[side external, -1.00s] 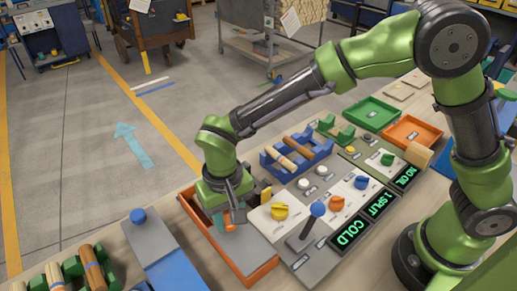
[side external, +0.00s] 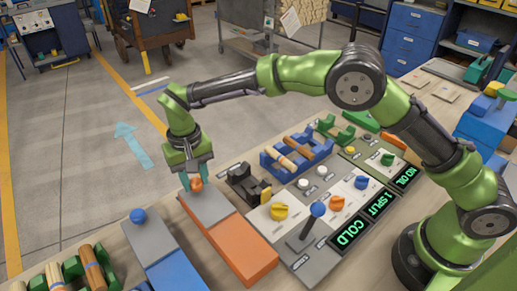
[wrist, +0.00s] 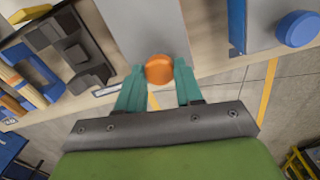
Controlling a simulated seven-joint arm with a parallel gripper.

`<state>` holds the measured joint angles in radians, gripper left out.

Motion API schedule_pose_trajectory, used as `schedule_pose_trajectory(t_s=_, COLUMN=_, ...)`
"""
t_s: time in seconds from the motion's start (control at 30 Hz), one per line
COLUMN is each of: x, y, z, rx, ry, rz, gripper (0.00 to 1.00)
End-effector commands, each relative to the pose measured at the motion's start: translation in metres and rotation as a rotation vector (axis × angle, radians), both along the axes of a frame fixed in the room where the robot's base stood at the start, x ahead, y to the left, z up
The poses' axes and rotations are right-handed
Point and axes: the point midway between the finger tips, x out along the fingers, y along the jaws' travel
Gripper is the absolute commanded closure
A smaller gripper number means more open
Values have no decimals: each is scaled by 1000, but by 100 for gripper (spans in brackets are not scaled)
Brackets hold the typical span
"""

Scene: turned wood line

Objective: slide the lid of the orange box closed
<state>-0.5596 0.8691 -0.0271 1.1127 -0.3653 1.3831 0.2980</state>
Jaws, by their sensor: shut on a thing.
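The orange box (side external: 247,252) lies on the table, with its near part showing as a plain orange surface. Its grey lid (side external: 212,208) covers the far part, and no gap shows there. The orange knob (side external: 196,184) stands near the lid's far end. My gripper (side external: 195,180) points down over it with its teal fingers on the knob. In the wrist view the knob (wrist: 159,69) sits between the two fingertips of my gripper (wrist: 158,82), with the lid (wrist: 143,30) beyond. The far edge of the box is partly hidden by the fingers.
A blue box (side external: 181,271) with a grey lid and blue knob (side external: 138,216) stands to the left. A black fixture (side external: 245,185) is close on the right, beside a control panel with a blue-topped lever (side external: 317,209). Blue racks (side external: 297,155) hold wooden pieces farther back.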

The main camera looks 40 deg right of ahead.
Motion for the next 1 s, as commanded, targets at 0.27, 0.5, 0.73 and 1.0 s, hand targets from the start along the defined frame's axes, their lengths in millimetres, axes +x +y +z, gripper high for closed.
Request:
schedule_pose_trajectory(t_s=0.27, x=6, y=0, z=2, rx=4, ry=-21, rz=5, gripper=100)
schedule_pose_trajectory(t_s=0.5, x=5, y=0, z=1, rx=2, ry=-17, rz=4, gripper=39)
schedule_pose_trajectory(t_s=0.73, x=4, y=0, z=2, rx=2, ry=-13, rz=3, gripper=39)
schedule_pose_trajectory(t_s=1.0, x=4, y=1, z=36, rx=4, ry=-17, rz=3, gripper=39)
